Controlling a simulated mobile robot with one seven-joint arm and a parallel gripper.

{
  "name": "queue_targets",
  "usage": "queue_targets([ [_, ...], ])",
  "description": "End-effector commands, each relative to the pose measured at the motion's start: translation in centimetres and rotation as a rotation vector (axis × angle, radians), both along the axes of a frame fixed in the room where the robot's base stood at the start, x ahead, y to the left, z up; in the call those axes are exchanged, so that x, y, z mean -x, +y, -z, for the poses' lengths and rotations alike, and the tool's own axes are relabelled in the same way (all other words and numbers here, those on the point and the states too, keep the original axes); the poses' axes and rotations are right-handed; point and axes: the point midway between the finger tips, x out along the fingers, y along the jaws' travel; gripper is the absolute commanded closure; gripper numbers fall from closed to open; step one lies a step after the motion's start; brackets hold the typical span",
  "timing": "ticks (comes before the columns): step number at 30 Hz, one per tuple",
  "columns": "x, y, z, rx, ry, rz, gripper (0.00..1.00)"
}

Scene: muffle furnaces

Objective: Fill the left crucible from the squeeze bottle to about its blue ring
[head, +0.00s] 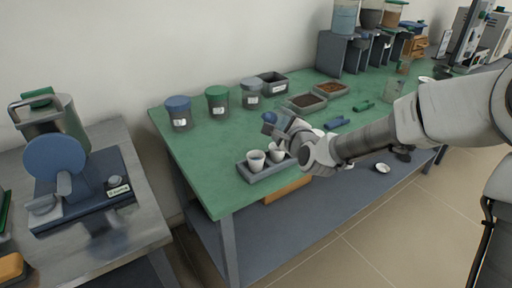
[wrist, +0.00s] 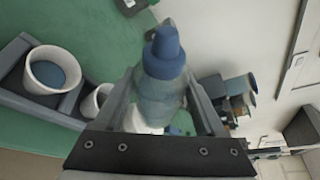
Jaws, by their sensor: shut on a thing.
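My gripper (wrist: 165,105) is shut on the squeeze bottle (wrist: 160,97), a translucent pale body with a blue cap (wrist: 165,48). In the head view the blue-capped bottle (head: 269,118) is above the green bench, just behind the crucibles. The left crucible (head: 256,160) and the right crucible (head: 277,151) are white cups upright in a grey tray (head: 264,175). In the wrist view, one crucible (wrist: 36,83) shows a blue-grey surface inside; whether this is liquid I cannot tell. The other (wrist: 92,104) is partly hidden by a finger. No stream from the bottle is visible.
Jars with blue (head: 178,103), green (head: 217,93) and grey (head: 251,84) lids stand along the bench's back. Grey bins (head: 303,104) with brown contents lie to the right of them. The bench's front left is clear. A blue-faced device (head: 60,165) stands on the left table.

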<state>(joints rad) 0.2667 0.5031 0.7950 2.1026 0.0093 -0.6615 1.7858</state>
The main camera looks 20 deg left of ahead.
Motion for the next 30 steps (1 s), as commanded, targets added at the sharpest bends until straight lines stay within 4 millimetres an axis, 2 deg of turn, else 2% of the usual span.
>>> queue_targets([
  [1,0.0,0.0,-0.6,-0.015,0.018,0.000,1.00],
  [17,0.2,0.2,-0.6,-0.061,0.070,0.000,1.00],
  [30,1.2,1.0,-1.4,-0.238,0.280,0.000,1.00],
])
